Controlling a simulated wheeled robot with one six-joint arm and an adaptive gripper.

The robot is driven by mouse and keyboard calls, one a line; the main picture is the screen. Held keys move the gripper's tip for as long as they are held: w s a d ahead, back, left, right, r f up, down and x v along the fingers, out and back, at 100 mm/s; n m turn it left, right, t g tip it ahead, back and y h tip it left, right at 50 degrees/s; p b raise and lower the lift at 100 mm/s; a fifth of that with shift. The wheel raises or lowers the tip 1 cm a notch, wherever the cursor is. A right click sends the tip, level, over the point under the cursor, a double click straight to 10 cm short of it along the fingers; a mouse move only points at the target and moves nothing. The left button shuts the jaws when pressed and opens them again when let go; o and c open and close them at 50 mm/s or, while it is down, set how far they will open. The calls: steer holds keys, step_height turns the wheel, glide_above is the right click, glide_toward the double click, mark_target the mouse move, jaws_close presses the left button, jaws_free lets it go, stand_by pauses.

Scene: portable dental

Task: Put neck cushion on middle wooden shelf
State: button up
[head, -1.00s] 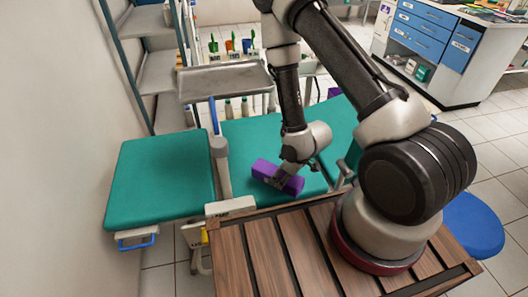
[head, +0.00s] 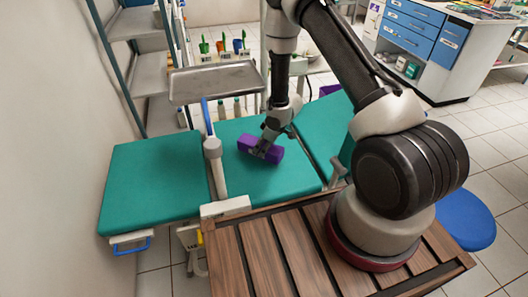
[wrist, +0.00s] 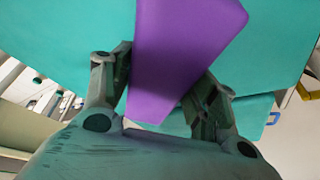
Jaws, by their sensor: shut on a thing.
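The neck cushion (head: 275,154) is a purple block over the middle teal pad of the dental chair in the head view. My gripper (head: 262,150) points down and is shut on it. In the wrist view the cushion (wrist: 180,45) lies between the two fingers of my gripper (wrist: 164,80), with a finger against each side. The gap between cushion and pad is hard to judge. A shelf rack (head: 151,74) with greyish boards stands at the upper left. I cannot tell whether its boards are wooden, and its top is cut off.
The teal chair (head: 155,185) stretches across the middle, with a post and blue handle beside the cushion. A metal tray (head: 215,83) stands behind it, between chair and rack. A blue stool (head: 467,220) is at right. A drawer cabinet (head: 425,30) stands at the back right.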

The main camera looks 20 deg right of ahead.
steer(key=shift+w+f, duration=0.1)
steer(key=shift+f, duration=1.65)
steer(key=o, duration=1.1)
steer(key=shift+f, duration=0.1)
